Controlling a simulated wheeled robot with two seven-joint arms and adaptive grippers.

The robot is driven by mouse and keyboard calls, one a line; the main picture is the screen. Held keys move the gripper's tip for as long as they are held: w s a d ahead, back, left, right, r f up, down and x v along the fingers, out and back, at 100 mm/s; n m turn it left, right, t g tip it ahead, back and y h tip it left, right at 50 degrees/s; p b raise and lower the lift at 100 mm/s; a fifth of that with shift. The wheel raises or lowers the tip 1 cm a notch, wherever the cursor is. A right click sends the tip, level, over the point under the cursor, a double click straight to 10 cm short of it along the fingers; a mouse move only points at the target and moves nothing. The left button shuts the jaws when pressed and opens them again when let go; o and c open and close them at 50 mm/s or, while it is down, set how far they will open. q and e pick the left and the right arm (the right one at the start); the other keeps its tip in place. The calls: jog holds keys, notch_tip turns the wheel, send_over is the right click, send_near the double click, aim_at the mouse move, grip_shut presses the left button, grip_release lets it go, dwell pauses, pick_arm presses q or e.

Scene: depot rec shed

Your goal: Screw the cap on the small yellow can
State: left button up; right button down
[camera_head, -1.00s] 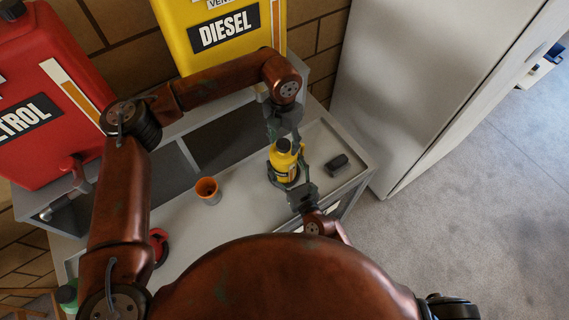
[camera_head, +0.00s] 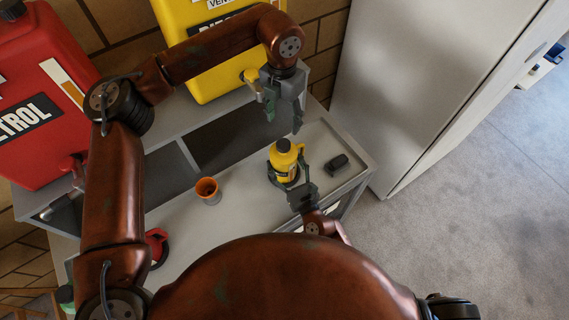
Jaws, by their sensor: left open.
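The small yellow can (camera_head: 283,163) stands upright on the grey bench top. A dark cap (camera_head: 283,145) sits on its neck; how tightly it is screwed cannot be told. My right gripper (camera_head: 285,175) comes from the front with its fingers on either side of the can's body, shut on it. My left gripper (camera_head: 284,121) is open and empty, fingers pointing down, above and behind the can and clear of the cap.
An orange cup (camera_head: 208,190) stands left of the can on the bench (camera_head: 235,210). A small dark block (camera_head: 337,164) lies to the right. Large red petrol (camera_head: 35,90) and yellow diesel (camera_head: 205,85) containers stand behind. A tall pale cabinet (camera_head: 420,80) stands at right.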

jog(key=shift+f, duration=0.35)
jog(key=c, duration=0.9)
grip_release()
jog(key=o, duration=0.5)
jog(key=shift+r, duration=0.2)
jog(key=shift+o, duration=0.2)
jog(key=v, duration=1.2)
